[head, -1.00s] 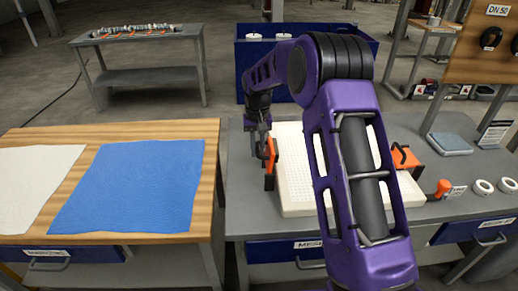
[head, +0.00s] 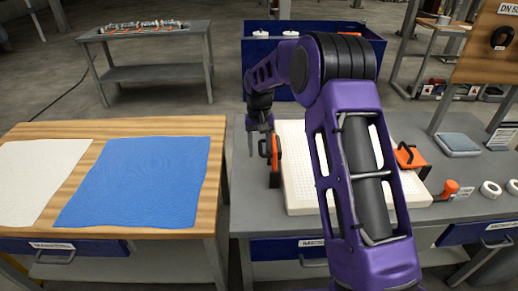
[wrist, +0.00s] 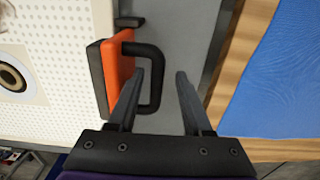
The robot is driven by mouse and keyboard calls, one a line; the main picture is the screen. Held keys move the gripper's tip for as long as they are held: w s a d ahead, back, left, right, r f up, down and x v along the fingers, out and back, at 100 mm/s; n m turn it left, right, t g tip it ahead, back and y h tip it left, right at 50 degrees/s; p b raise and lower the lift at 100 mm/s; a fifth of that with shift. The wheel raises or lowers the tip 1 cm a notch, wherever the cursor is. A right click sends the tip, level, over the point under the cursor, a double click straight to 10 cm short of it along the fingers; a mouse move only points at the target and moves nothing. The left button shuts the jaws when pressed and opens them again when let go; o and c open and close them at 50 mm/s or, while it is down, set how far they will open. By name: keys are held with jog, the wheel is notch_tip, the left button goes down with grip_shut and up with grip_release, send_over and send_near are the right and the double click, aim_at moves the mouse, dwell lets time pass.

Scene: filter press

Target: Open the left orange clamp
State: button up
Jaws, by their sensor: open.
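The left orange clamp (head: 278,155) stands at the left edge of the white perforated plate (head: 299,200). In the wrist view the clamp (wrist: 119,75) shows an orange block with a black loop handle (wrist: 157,85) sticking out to the right. My gripper (wrist: 160,74) is open and empty. In the wrist view its fingers lie on either side of the handle's outer bar, the left one overlapping the loop's inside. Contact or depth cannot be told. In the head view my gripper (head: 260,150) is just left of the clamp.
A wooden-topped table (head: 216,160) with a blue cloth (head: 135,185) and a white cloth (head: 35,180) stands left. The grey bench (head: 250,215) is clear left of the clamp.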

notch_tip(320, 180, up, 3)
jog(key=shift+r+p, duration=0.1)
jog(key=shift+p, duration=0.8)
jog(key=shift+r, duration=2.35)
